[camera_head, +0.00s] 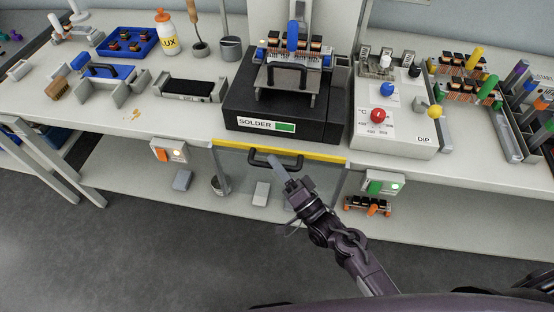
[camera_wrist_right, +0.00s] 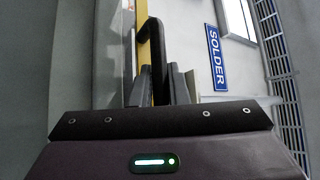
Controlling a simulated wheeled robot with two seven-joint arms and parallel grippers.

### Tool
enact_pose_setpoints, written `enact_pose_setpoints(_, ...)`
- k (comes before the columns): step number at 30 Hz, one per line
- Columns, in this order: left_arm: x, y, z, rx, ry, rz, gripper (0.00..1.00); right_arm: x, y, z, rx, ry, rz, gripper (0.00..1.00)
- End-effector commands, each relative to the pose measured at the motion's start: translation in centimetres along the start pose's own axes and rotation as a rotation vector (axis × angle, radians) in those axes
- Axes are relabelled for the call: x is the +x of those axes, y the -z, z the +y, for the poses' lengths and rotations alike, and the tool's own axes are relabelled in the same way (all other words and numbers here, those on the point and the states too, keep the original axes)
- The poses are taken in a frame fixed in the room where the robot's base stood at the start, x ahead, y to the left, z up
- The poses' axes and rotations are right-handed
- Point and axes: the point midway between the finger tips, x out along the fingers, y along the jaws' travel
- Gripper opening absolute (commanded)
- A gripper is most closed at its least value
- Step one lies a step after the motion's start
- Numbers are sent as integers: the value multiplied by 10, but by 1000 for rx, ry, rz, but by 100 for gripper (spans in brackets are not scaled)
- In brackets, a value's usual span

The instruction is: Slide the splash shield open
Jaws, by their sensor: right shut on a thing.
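A black handle (camera_head: 295,163) is fixed to the yellow bar. In the right wrist view the fingers (camera_wrist_right: 160,88) close around the handle (camera_wrist_right: 156,48), beside the yellow bar (camera_wrist_right: 143,55). My left gripper is in neither view.
Behind the shield stands the black solder station (camera_head: 260,108) with a carrier on top. A control box (camera_head: 395,125) with knobs is to its right. Two switch boxes (camera_head: 168,151) (camera_head: 383,186) flank the handle below the bench edge. The floor in front is clear.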

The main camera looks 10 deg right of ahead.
Motion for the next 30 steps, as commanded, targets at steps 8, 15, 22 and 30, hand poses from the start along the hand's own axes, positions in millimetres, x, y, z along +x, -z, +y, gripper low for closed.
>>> enact_pose_setpoints(8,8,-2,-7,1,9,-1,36,-5,-4,10,0,0,1,0)
enact_pose_setpoints(15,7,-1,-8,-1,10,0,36,-4,-4,9,0,1,2,0)
enact_pose_setpoints(22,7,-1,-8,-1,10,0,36,-4,-4,9,0,1,2,23)
enact_pose_setpoints(30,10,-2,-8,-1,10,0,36,-17,-5,11,0,-2,0,23)
